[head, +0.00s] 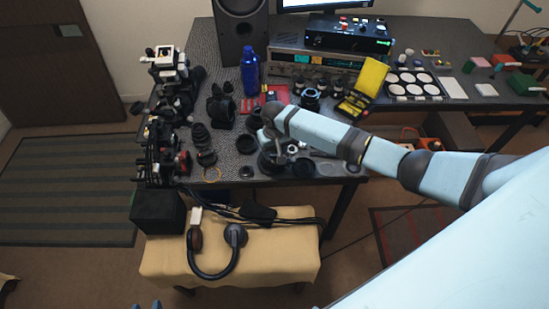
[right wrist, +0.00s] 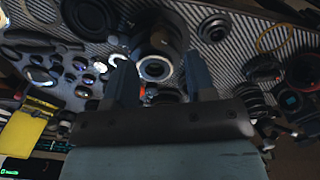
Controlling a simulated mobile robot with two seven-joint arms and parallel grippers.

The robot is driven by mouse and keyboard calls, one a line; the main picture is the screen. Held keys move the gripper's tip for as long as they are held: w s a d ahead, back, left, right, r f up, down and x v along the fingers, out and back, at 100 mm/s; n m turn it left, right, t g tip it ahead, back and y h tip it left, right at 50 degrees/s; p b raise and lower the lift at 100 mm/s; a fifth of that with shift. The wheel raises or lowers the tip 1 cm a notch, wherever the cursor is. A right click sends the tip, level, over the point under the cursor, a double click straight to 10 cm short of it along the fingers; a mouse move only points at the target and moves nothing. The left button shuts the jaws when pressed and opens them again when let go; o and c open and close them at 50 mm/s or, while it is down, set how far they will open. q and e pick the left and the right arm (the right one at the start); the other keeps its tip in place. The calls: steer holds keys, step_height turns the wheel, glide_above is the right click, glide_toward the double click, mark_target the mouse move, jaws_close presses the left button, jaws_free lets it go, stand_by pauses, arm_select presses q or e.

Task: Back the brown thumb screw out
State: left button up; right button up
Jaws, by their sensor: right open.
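My right gripper (head: 272,136) is over the front right part of the workbench, among lens parts. In the right wrist view its two fingers (right wrist: 160,62) are apart, with nothing held between them. A dark lens barrel with a bright ring (right wrist: 155,68) shows beyond and between the fingertips; contact cannot be told. I cannot make out the brown thumb screw; it is hidden or too small. Two small blue tips (head: 147,304), perhaps of my left gripper, show at the bottom edge of the head view.
Lens barrels and rings crowd the striped bench mat (head: 228,160). A blue bottle (head: 249,70), a speaker (head: 240,28) and a yellow case (head: 364,88) stand farther back. Headphones (head: 235,236) lie on a cloth-covered bench (head: 275,258) in front. Little bench top is clear.

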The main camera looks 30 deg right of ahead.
mark_target(275, 162)
step_height(275, 162, up, 8)
steer(key=shift+r, duration=0.25)
stand_by(0.4)
steer(key=s+a+f+n+t+y, duration=0.3)
steer(key=s+a+f+t+y, duration=0.15)
steer(key=s+a+f, duration=0.75)
steer(key=s+d+r+t, duration=0.1)
steer(key=s+t, duration=0.1)
steer(key=s, duration=0.3)
steer(key=s+r+n+t+h, duration=0.1)
steer(key=s+t, duration=0.1)
steer(key=s, duration=0.3)
steer(key=s+d+r+t, duration=0.1)
steer(key=s+t, duration=0.1)
steer(key=s, duration=0.4)
steer(key=shift+d+r, duration=0.25)
steer(key=shift+d, duration=0.1)
steer(key=shift+a+t+b, duration=0.1)
steer(key=shift+t+b, duration=0.15)
steer(key=shift+b, duration=0.1)
